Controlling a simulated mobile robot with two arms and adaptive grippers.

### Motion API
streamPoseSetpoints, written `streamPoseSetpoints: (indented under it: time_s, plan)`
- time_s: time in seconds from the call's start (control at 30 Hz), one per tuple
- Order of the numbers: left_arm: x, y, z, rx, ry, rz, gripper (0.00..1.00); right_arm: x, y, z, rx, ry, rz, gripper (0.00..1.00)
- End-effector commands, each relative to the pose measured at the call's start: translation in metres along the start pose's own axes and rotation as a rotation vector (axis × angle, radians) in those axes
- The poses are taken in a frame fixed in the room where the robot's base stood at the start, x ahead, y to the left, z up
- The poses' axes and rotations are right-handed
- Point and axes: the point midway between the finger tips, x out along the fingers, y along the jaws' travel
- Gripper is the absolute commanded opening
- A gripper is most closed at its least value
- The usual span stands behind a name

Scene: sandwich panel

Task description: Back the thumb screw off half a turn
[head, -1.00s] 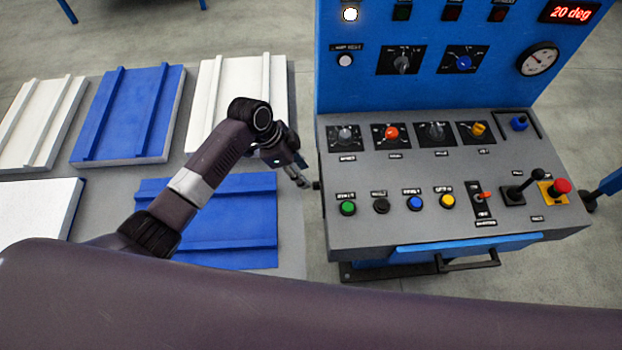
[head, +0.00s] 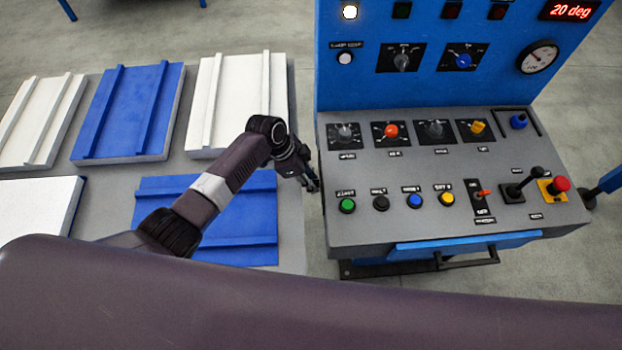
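My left gripper (head: 312,186) is at the left side wall of the grey control console (head: 405,225), low beside its edge. A small dark knob, which may be the thumb screw, showed on that side wall earlier; now the gripper's fingers cover that spot. The fingers are small and dark here, so I cannot tell whether they are apart, closed or touching the knob. The red display (head: 571,11) reads 20 deg. My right gripper is out of view.
Blue and white panels lie on a grey table (head: 110,180) left of the console, with a narrow floor gap between. The console top carries knobs, coloured buttons, a joystick (head: 520,185) and a red mushroom button (head: 561,184). A blue lever (head: 609,181) sticks out at the right.

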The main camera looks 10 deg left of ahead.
Motion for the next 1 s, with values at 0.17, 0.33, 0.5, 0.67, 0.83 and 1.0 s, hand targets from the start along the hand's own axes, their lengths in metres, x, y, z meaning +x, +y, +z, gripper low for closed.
streamPoseSetpoints:
  time_s: [0.17,0.33,0.5,0.67,0.83,1.0]
  plan:
    - [0.000,0.000,0.000,0.000,0.000,0.000,0.04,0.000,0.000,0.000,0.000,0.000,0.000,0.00]
    - [0.000,-0.001,0.000,-0.002,0.000,0.002,0.00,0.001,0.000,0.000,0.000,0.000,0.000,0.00]
    - [0.005,-0.004,0.002,-0.029,-0.003,0.062,0.00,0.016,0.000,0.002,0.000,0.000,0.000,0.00]
    - [0.007,-0.007,0.003,-0.072,-0.006,0.166,0.00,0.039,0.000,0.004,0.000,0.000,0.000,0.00]
    - [0.007,-0.009,0.003,-0.108,-0.006,0.252,0.00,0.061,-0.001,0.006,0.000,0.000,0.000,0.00]
    - [0.006,-0.009,0.003,-0.133,-0.008,0.312,0.00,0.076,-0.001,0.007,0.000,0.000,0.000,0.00]
